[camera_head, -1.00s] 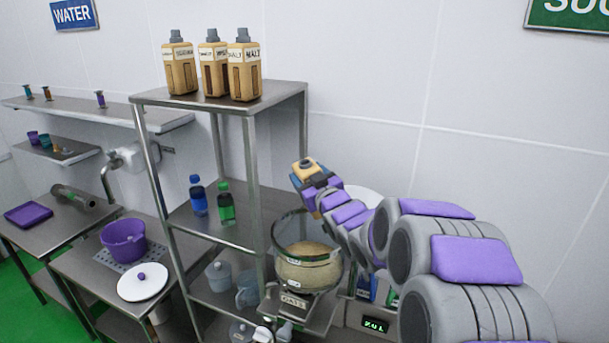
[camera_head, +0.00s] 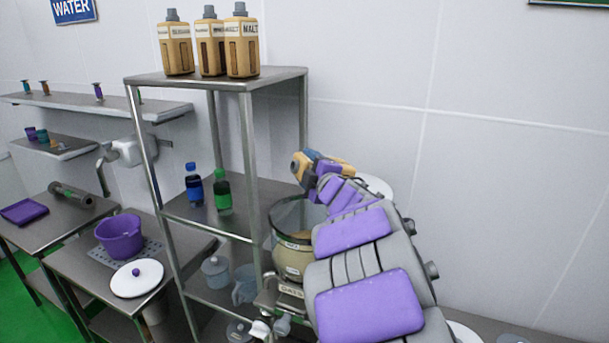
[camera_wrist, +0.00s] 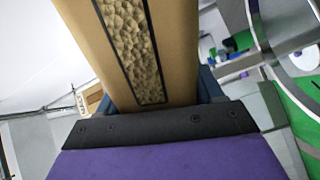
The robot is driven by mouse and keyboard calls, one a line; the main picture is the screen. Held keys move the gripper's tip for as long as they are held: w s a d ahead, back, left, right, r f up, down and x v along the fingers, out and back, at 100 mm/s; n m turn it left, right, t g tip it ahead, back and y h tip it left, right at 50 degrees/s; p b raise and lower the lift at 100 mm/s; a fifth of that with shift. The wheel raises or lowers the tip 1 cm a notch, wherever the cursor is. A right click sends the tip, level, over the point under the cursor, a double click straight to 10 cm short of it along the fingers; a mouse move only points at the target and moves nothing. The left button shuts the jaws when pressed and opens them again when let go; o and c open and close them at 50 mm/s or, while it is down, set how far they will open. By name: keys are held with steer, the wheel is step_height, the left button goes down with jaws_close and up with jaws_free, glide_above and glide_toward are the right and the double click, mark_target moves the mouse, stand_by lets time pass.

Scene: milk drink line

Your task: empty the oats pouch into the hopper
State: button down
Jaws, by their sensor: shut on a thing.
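The oats pouch (camera_wrist: 185,50) fills the upper middle of the wrist view, tan with a dark-framed window showing pale flakes. My gripper (camera_wrist: 165,122) is shut on it. In the head view the pouch (camera_head: 300,165) is a small tan shape at my gripper (camera_head: 318,165), tilted above the hopper's rim. The hopper (camera_head: 288,255) is a clear round vessel with pale contents inside, on a stand right of the shelf rack. My arm hides its right part. Whether anything is flowing from the pouch cannot be seen.
A metal rack (camera_head: 220,75) with several tan bottles on top and blue and green bottles on its middle shelf stands just left of the hopper. A purple pot (camera_head: 120,236) and a white lid (camera_head: 137,280) are on the table at left.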

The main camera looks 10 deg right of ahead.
steer(key=shift+d+f+n+b, duration=0.15)
steer(key=shift+f+n+b, duration=0.25)
steer(key=shift+n+b, duration=0.1)
steer(key=shift+d+f+n+b, duration=0.1)
steer(key=shift+f+n+b, duration=0.35)
steer(key=shift+n+b, duration=0.35)
steer(key=shift+a+f+n+b, duration=0.3)
steer(key=shift+n+b, duration=0.5)
steer(key=n+b, duration=0.1)
steer(key=f+n+b, duration=0.1)
steer(key=shift+a+n+h+b, duration=0.3)
steer(key=shift+n+h, duration=0.1)
steer(key=n+b, duration=0.1)
steer(key=d+n+b, duration=0.1)
steer(key=shift+f+n, duration=0.3)
steer(key=shift+f, duration=0.1)
steer(key=shift+a, duration=0.1)
steer(key=shift+a+n, duration=0.25)
steer(key=shift+n, duration=0.05)
steer(key=shift+d, duration=0.1)
